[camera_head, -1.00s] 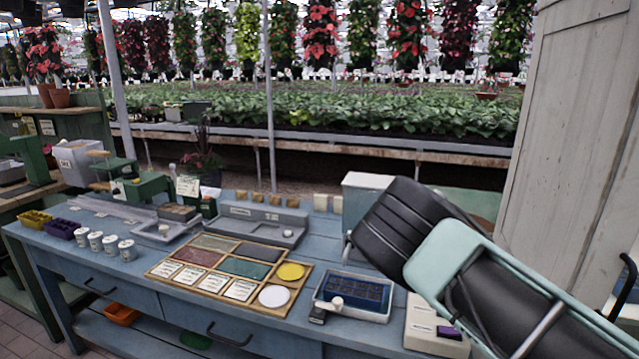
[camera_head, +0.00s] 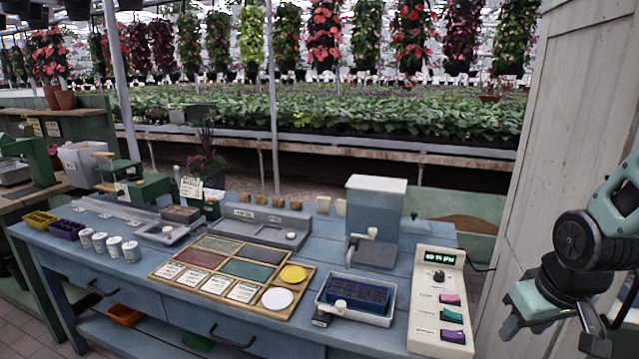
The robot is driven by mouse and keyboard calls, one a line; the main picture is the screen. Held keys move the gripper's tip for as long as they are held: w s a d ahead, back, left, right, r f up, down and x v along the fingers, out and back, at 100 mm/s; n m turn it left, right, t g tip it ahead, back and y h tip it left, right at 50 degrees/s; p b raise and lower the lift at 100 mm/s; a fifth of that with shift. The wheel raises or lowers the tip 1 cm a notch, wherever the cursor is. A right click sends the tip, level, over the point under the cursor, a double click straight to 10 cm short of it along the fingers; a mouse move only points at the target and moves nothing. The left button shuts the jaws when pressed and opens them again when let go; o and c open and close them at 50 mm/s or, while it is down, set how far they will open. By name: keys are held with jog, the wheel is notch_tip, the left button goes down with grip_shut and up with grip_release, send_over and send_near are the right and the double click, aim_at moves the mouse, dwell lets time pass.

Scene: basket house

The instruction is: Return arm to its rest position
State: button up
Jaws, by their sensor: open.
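My gripper (camera_head: 555,338) is at the lower right, below my black and mint-green arm joints. It is to the right of the blue workbench (camera_head: 180,312), apart from the things on it. It points downward, its jaws are open, and I see nothing between them. The lower ends of its fingers are near or past the bottom edge of the picture.
A control box (camera_head: 437,300) with coloured switches stands at the bench's right end, nearest my gripper. Beside it are a white tray with a dark blue insert (camera_head: 357,298) and a grey-blue dispenser (camera_head: 375,220). A wooden panel (camera_head: 565,150) rises behind my arm.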

jog(key=s+a+r+n+g, duration=0.1)
jog(key=s+a+r+n, duration=0.1)
jog(key=s+a, duration=0.6)
jog(key=s+a+r+n+g, duration=0.2)
jog(key=s+a+n, duration=0.2)
jog(key=s+a, duration=0.5)
jog(key=shift+s+a+r+y, duration=0.15)
jog(key=shift+a+r+y, duration=0.25)
jog(key=shift+a, duration=0.6)
